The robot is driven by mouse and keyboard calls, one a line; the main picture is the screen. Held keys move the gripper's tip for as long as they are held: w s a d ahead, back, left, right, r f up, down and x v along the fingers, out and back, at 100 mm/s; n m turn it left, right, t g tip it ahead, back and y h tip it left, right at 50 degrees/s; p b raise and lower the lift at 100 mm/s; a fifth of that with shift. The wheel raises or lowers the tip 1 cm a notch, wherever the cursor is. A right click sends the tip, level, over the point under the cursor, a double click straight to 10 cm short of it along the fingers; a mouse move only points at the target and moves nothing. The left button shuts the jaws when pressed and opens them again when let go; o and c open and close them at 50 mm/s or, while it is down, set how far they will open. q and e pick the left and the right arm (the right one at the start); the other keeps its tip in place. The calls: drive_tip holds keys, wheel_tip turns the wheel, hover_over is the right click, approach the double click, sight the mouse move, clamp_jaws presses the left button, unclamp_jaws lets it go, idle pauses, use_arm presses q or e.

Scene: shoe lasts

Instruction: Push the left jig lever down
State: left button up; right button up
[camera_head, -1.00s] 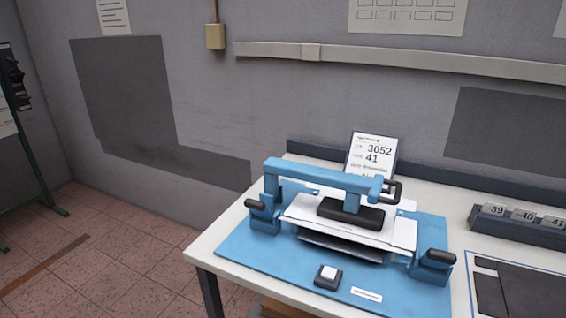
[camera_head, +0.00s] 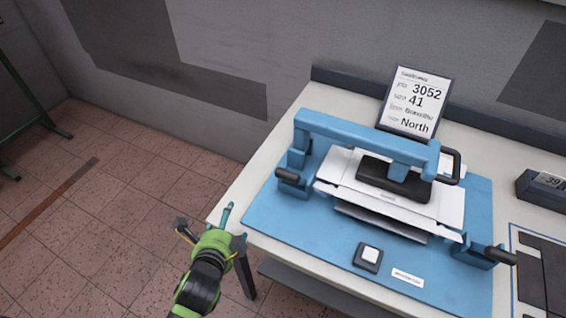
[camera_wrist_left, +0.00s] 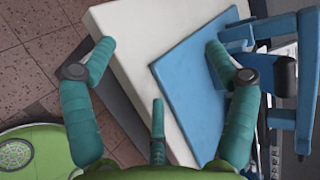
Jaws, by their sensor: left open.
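The left jig lever is a black handle (camera_head: 288,175) on a blue block at the left end of the jig (camera_head: 330,130). It sticks out toward the left and looks roughly level. In the left wrist view the lever's dark grip (camera_wrist_left: 283,75) shows at the right, on the blue jig. My left gripper (camera_head: 212,228) is open and empty near the table's left front edge, to the left of and nearer than the lever, apart from it. In the left wrist view its teal fingers (camera_wrist_left: 160,47) are spread over the table corner. My right gripper is out of view.
A blue mat (camera_head: 300,240) lies under the jig on the white table (camera_head: 270,170). A square button (camera_head: 368,257) sits at the mat's front. A second black lever (camera_head: 500,255) is at the jig's right. An order card (camera_head: 411,100) stands behind.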

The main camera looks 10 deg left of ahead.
sight(287, 180)
use_arm(q)
drive_tip(key=w+d+m, duration=0.1)
drive_tip(key=m, duration=0.1)
drive_tip(key=w+r+m+t, duration=0.1)
drive_tip(key=m, duration=0.1)
drive_tip(key=w+d+r+m+t+h, duration=0.1)
drive_tip(key=m, duration=0.1)
drive_tip(key=shift+d+r+m, duration=0.25)
drive_tip(key=shift+d+m, duration=0.05)
drive_tip(key=shift+d, duration=0.05)
drive_tip(key=w+d+r+m+t+h, duration=0.1)
drive_tip(key=w+d+m, duration=0.1)
drive_tip(key=d+m, duration=0.1)
drive_tip(key=w+d+r+m+t+h+p, duration=0.1)
drive_tip(key=w+d+m+h, duration=0.1)
drive_tip(key=m, duration=0.4)
drive_tip(key=w+d+r+m+t+h+p, duration=0.1)
drive_tip(key=w+d+r+m+h, duration=0.1)
drive_tip(key=w+d+m, duration=0.1)
drive_tip(key=shift+d+m, duration=0.9)
drive_tip(key=shift+m, duration=0.1)
drive_tip(key=shift+w+d+f, duration=0.15)
drive_tip(key=shift+w+d, duration=0.05)
drive_tip(key=shift+w, duration=0.35)
